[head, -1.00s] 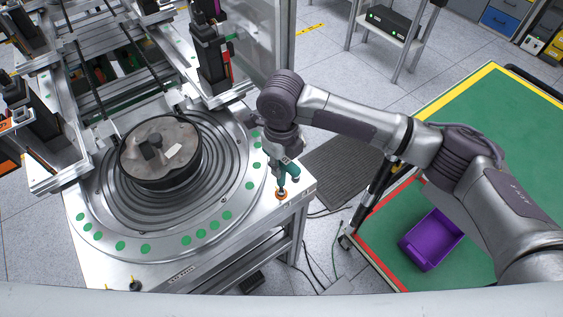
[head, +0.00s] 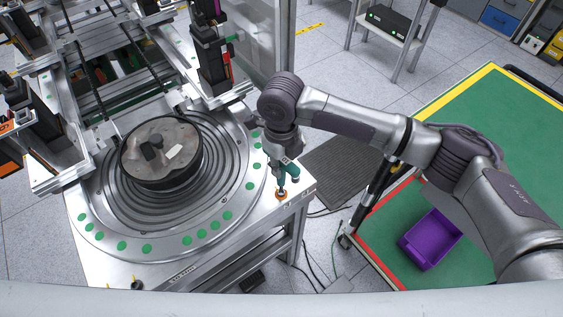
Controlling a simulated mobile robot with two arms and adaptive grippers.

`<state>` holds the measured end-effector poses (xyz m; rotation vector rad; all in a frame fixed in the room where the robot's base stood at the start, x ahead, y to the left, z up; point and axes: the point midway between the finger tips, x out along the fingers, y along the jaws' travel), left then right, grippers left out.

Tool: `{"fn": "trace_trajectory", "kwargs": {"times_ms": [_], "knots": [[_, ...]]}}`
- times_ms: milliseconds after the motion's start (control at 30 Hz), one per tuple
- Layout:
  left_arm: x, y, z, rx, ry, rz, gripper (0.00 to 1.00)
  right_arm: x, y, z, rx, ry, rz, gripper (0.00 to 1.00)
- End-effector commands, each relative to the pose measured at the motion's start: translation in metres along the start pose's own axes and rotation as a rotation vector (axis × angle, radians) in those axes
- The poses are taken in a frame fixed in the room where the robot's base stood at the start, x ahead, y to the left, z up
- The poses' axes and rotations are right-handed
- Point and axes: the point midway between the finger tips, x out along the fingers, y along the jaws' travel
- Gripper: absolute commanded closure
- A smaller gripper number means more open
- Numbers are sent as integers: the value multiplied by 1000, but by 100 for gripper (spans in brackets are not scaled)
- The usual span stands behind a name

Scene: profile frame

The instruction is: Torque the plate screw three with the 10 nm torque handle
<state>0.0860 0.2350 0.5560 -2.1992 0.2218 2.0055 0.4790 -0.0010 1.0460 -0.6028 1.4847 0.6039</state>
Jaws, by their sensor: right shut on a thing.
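My right gripper (head: 284,160) hangs over the front right corner of the metal table and is shut on a teal torque handle (head: 285,173). The handle points down, with its lower end at an orange-ringed screw spot (head: 281,194) on the plate (head: 262,214). Whether the tip is seated in the screw cannot be told. Another small dark screw or knob (head: 136,284) stands at the table's front left edge. My left gripper is not in view.
A round turntable with green dots (head: 201,233) carries a dark round part (head: 161,152). Metal rails and dark upright units (head: 212,58) stand behind. A purple bin (head: 431,239) sits on a green-topped bench (head: 500,130) at right. Grey floor lies between.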

Motion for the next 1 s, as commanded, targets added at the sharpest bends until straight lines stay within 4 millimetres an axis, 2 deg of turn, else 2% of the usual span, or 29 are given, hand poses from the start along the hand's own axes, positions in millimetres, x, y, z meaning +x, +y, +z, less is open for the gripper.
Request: {"fn": "trace_trajectory", "kwargs": {"times_ms": [1000], "knots": [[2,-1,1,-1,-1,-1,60,8,0,0,0,0,0,100]]}}
